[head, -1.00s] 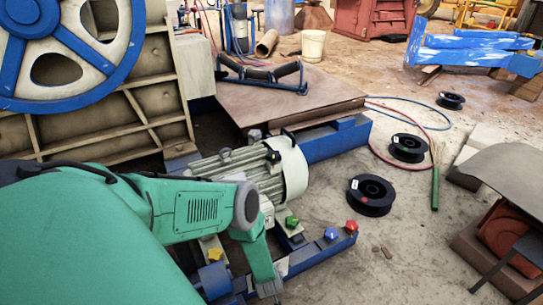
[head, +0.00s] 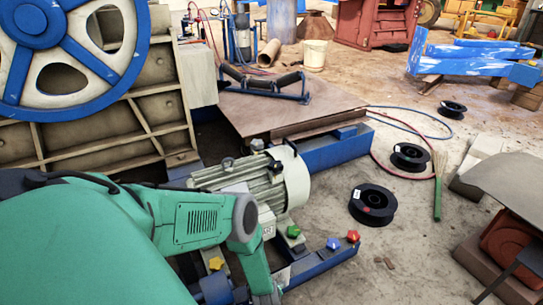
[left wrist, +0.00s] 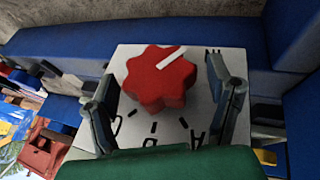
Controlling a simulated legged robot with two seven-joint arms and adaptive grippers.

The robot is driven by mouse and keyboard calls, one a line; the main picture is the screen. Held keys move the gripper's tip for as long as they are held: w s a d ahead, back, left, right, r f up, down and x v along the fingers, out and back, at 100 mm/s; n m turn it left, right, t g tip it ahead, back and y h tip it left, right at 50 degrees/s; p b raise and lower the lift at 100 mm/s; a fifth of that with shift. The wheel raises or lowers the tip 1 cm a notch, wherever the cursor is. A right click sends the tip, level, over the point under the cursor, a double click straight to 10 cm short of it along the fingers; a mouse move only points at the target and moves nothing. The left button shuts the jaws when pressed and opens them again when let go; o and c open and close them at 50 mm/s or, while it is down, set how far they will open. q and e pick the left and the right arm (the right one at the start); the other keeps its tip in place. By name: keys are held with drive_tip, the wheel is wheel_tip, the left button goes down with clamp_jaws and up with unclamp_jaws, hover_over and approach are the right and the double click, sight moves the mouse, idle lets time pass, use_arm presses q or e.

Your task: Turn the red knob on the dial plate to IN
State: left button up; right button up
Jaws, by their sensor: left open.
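The red star-shaped knob (left wrist: 158,80) sits on a pale dial plate (left wrist: 170,120) in the left wrist view. Its white pointer line aims to the upper right, towards a dark mark near the plate's upper edge that I cannot read clearly. Other dark marks and letters lie along the lower part of the plate. My left gripper (left wrist: 160,70) is open, one finger on each side of the knob, with visible gaps. In the head view my green left arm reaches down to the lower middle; its fingers and the dial knob are hidden there. My right gripper is not in view.
Blue (head: 333,243), red (head: 353,236), green (head: 293,231) and yellow (head: 216,263) knobs stand near the blue frame. A grey motor (head: 262,180) stands just behind my arm. Black spools (head: 372,204) and hoses lie on the floor to the right.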

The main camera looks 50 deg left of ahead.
use_arm(q)
drive_tip(key=v, duration=1.1)
drive_tip(key=shift+r, duration=0.25)
drive_tip(key=shift+s+d, duration=0.15)
drive_tip(key=s+d+r+m+g+h, duration=0.1)
drive_tip(key=s+d+r+m+h, duration=0.35)
drive_tip(key=d+r+m, duration=0.5)
drive_tip(key=s+a+r+m+g+y, duration=0.1)
drive_tip(key=s+a+r+m+g, duration=0.15)
drive_tip(key=s+r+m, duration=0.55)
wheel_tip(320, 180, up, 17)
drive_tip(key=s+n+p, duration=0.1)
drive_tip(key=s+p, duration=0.1)
drive_tip(key=p, duration=1.1)
drive_tip(key=shift+p, duration=0.35)
drive_tip(key=shift+f+g, duration=0.15)
drive_tip(key=shift+g, duration=0.1)
